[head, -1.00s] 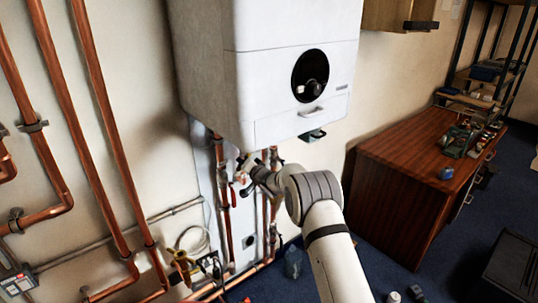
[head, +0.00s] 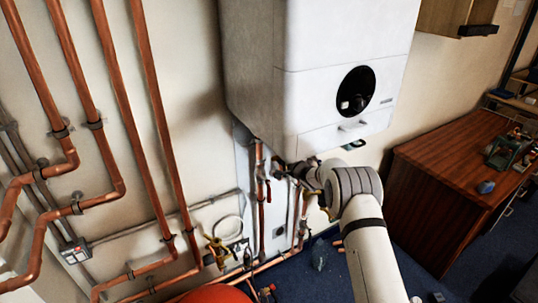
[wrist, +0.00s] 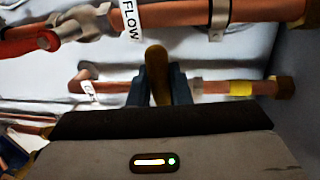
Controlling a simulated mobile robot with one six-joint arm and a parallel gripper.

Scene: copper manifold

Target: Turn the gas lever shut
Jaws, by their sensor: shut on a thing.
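In the wrist view, a brass-yellow lever (wrist: 158,72) stands upright between the two dark fingers of my gripper (wrist: 160,86). My gripper is shut on it. Behind it runs a copper pipe (wrist: 210,88) with a yellow band and a partly readable white tag. The lever's pivot is hidden by the fingers. In the head view my gripper (head: 288,171) is among the pipes just under the white boiler (head: 335,60); the lever cannot be made out there.
A second copper pipe (wrist: 180,18), tagged FLOW, crosses above the fingers and carries a red lever (wrist: 47,40). Vertical copper pipes (head: 140,110) line the left wall. A wooden desk (head: 450,190) stands right. A red rounded object (head: 215,294) shows at the bottom edge.

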